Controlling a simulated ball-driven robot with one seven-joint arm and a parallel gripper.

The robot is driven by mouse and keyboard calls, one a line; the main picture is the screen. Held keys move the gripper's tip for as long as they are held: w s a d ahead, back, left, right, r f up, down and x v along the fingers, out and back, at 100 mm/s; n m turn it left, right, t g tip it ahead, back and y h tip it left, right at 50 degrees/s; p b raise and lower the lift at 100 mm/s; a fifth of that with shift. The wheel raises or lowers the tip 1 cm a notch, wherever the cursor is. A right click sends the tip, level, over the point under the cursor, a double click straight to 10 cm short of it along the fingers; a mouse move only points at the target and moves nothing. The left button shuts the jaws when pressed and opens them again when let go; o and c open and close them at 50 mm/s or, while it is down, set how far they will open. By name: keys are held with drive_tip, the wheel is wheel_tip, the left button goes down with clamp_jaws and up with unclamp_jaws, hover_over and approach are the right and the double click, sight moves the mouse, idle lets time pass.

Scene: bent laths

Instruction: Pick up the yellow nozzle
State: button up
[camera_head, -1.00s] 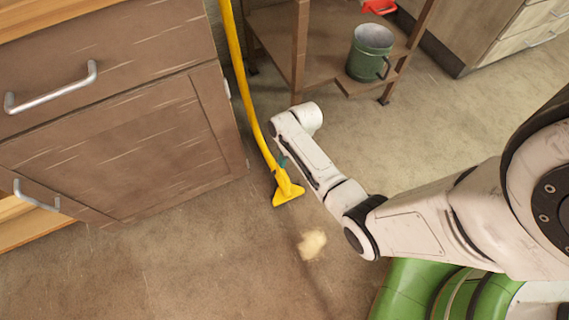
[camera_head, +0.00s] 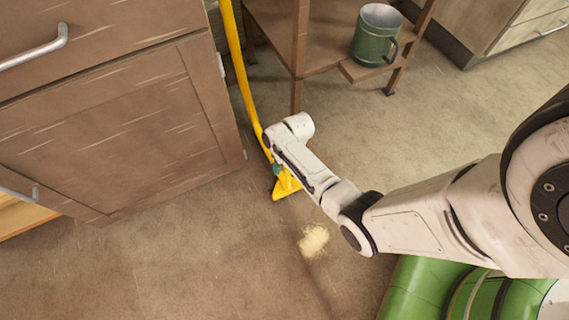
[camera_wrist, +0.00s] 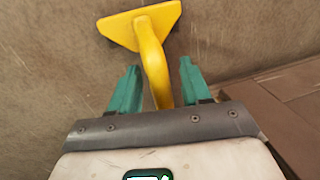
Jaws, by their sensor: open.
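The yellow nozzle (camera_head: 286,184) has a flat, flared head and lies on the floor at the foot of a long yellow tube. In the wrist view its flared head (camera_wrist: 143,27) is beyond my fingertips, and its neck runs back between them. My gripper (camera_wrist: 157,68) has two green fingers, spread apart on either side of the yellow neck, with visible space on both sides. In the head view my forearm and wrist hide most of the gripper and part of the tube and nozzle.
A brown cabinet (camera_head: 110,120) stands close to the left of the nozzle; its edge also shows at the right of the wrist view (camera_wrist: 290,110). A wooden shelf stand (camera_head: 298,60) with a green mug (camera_head: 374,40) is behind. A pale tan pile (camera_head: 313,241) lies on open floor in front.

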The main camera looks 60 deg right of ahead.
drive_tip(key=shift+c, duration=0.4)
clamp_jaws()
